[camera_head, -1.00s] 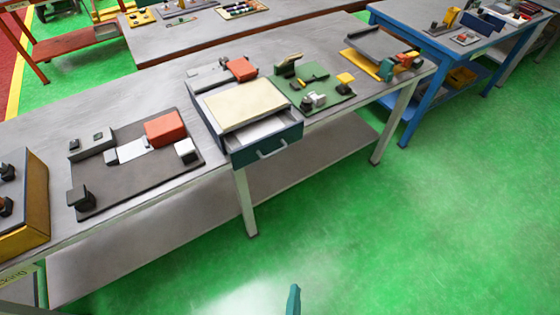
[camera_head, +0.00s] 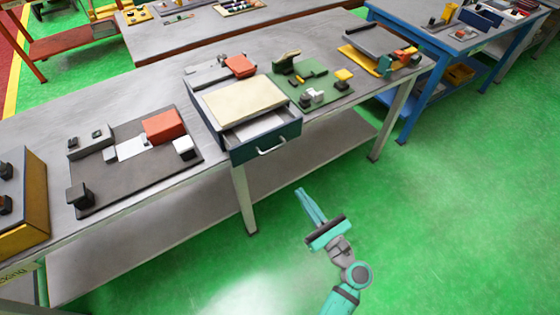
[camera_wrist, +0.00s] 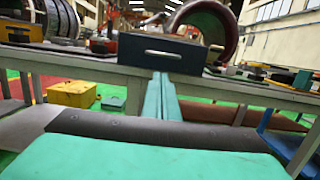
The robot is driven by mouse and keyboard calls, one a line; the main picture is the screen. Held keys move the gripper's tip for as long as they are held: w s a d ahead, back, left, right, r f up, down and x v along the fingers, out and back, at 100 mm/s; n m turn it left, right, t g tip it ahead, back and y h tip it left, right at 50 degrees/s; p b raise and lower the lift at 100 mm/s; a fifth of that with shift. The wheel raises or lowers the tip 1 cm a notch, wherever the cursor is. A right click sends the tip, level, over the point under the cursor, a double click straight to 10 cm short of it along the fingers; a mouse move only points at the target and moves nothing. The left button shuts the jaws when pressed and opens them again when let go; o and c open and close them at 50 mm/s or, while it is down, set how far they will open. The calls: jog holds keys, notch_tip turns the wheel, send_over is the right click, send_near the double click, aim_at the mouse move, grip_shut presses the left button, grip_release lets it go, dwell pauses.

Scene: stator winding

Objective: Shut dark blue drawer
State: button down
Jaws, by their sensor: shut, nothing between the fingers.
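The dark blue drawer (camera_head: 266,142) is part of a small cabinet with a cream top (camera_head: 244,101) on the grey workbench. It is pulled out toward the floor side, and its grey inside shows behind the front panel. A light metal handle (camera_head: 271,147) is on its front. My gripper (camera_head: 311,205), teal, is shut and empty, in front of and below the drawer, apart from it. In the wrist view the drawer front (camera_wrist: 163,55) with its handle is straight ahead, and the closed fingers (camera_wrist: 161,88) point at it from below.
The workbench (camera_head: 40,140) carries a dark plate with an orange block (camera_head: 165,126) to the left and a green board (camera_head: 312,85) to the right. A bench leg (camera_head: 244,200) and lower shelf (camera_head: 150,225) lie under the drawer. Green floor in front is free.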

jog(key=x, duration=1.4)
jog(key=shift+r, duration=0.45)
